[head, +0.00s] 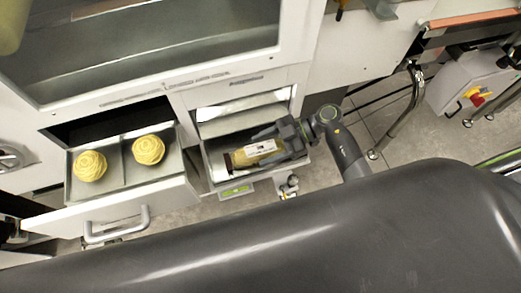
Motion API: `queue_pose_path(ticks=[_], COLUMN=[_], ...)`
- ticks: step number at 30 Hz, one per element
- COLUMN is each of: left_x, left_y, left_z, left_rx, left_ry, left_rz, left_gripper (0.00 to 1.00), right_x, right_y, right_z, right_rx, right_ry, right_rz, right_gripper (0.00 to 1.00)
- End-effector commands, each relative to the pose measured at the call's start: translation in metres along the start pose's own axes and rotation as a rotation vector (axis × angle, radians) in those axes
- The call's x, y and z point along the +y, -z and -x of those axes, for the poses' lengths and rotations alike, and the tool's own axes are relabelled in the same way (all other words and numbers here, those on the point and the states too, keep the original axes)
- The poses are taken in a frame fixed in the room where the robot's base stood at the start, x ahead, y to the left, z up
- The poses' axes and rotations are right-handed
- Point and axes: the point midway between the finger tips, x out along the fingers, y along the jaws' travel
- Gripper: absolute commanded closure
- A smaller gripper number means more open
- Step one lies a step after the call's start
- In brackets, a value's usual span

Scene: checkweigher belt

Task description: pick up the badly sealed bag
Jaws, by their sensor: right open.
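A brown-yellow bag with a white label (260,147) lies in a shallow grey tray (215,170) below the machine's opening. Its seal is too small to judge. My right gripper (262,148) is open, with its fingers at the right end of the bag, one on the far side and one on the near side. Whether the fingers touch the bag I cannot tell. The right end of the bag is partly hidden by the gripper. My left gripper is not in view.
An open drawer (130,205) to the left holds two yellow round items (90,166), (148,150) in separate compartments. A drawer handle (117,228) sticks out in front. The white machine cabinet (290,45) rises behind. A grey box with a red-and-yellow switch (476,97) stands at the right.

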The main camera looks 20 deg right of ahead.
Motion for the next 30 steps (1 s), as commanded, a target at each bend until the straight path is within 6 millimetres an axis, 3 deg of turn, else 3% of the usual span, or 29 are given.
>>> queue_pose_path(ticks=[3,13,22,30], left_x=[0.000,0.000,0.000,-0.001], left_y=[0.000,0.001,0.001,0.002], left_z=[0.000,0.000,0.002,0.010], left_rx=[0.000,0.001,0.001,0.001], left_ry=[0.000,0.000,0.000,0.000], left_rz=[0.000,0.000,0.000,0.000], left_gripper=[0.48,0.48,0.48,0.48], right_x=[0.000,0.000,0.001,0.003], right_y=[0.000,0.001,0.007,0.051], right_z=[0.000,0.001,0.003,0.021], right_rx=[0.000,0.001,0.001,0.000], right_ry=[0.000,0.000,-0.001,-0.001], right_rz=[0.000,0.001,0.003,0.006], right_gripper=[0.40,0.81,0.81,0.81])
